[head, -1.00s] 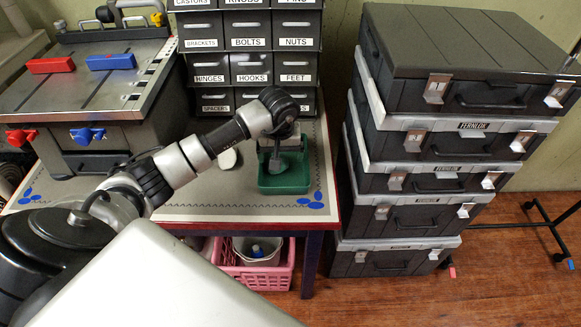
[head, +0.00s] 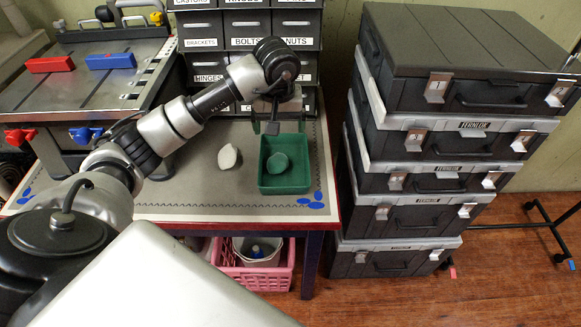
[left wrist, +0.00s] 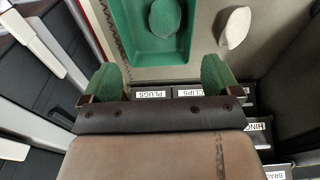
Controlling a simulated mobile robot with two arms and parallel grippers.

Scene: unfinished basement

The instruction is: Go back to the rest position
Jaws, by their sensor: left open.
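My left gripper (head: 270,128) is raised above the back edge of a green tray (head: 290,185) on the table. It is open and empty; in the left wrist view its two green-padded fingers (left wrist: 160,78) stand wide apart. A dark green rounded object (head: 278,163) lies in the tray, apart from the fingers, and also shows in the left wrist view (left wrist: 165,17). A pale oval object (head: 229,157) lies on the table left of the tray. My right gripper is not seen.
Labelled drawers (head: 247,45) stand close behind the tray. A stack of dark cases (head: 430,175) rises right of the table (head: 190,205). A metal bench tool (head: 85,80) stands at the left. A pink basket (head: 262,275) is under the table.

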